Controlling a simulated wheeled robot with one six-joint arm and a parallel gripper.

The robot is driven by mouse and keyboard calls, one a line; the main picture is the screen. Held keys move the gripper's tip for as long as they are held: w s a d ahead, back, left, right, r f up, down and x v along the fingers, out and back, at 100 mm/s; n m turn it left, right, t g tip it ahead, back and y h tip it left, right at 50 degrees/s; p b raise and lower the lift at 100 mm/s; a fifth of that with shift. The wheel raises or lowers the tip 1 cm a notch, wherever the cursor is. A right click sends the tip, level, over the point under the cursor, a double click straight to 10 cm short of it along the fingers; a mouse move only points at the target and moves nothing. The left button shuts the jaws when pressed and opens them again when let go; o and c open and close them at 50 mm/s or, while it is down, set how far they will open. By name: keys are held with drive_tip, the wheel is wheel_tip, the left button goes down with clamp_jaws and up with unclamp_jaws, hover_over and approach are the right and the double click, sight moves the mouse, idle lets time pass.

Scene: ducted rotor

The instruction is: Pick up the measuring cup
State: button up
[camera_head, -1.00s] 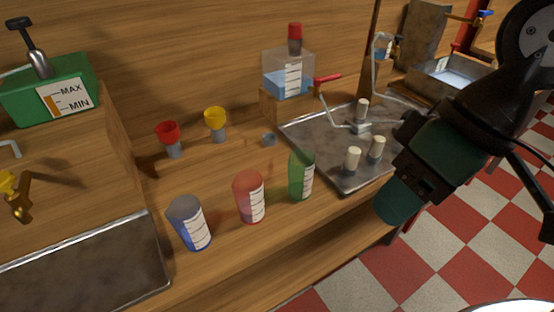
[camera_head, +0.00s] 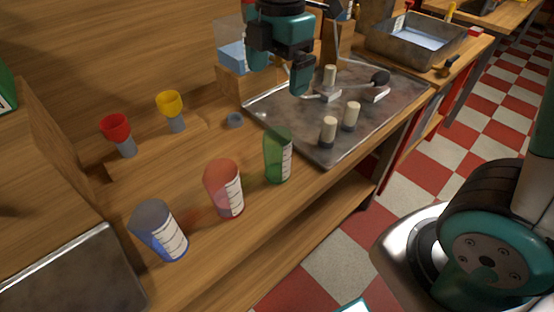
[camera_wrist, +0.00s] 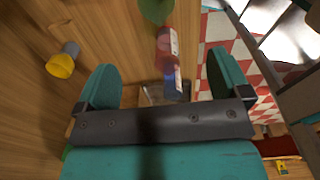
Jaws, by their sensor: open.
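Three measuring cups with white scale labels stand in a row on the wooden bench: a blue one (camera_head: 158,232), a red one (camera_head: 224,190) and a green one (camera_head: 277,157). The task does not say which one is meant. My gripper (camera_head: 282,68) is above the bench, behind and above the green cup, apart from all three cups. In the wrist view my gripper (camera_wrist: 163,82) has its teal fingers spread with nothing held. Between them, farther off, the red cup (camera_wrist: 167,42) and blue cup (camera_wrist: 172,82) show; the green cup (camera_wrist: 157,10) is cut by the top edge.
A red funnel (camera_head: 116,129) and a yellow funnel (camera_head: 170,104) stand behind the cups. A metal tray (camera_head: 330,150) with pale-topped pegs lies right of the green cup. A water-filled metal basin (camera_head: 415,42) is farther back. The bench's front edge runs close to the cups.

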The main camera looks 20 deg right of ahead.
drive_tip(key=w+n, duration=0.1)
approach(277, 135)
drive_tip(key=shift+n, duration=0.3)
drive_tip(key=f, duration=0.7)
drive_tip(key=shift+w+a+f, duration=0.1)
drive_tip(key=shift+w+a, duration=0.1)
drive_tip(key=shift+w, duration=0.1)
drive_tip(key=shift+s+f, duration=0.15)
drive_tip(key=shift+f, duration=1.15)
drive_tip(key=shift+s+f, duration=0.15)
drive_tip(key=shift+f, duration=1.2)
drive_tip(key=c, duration=1)
drive_tip(key=shift+r, duration=0.1)
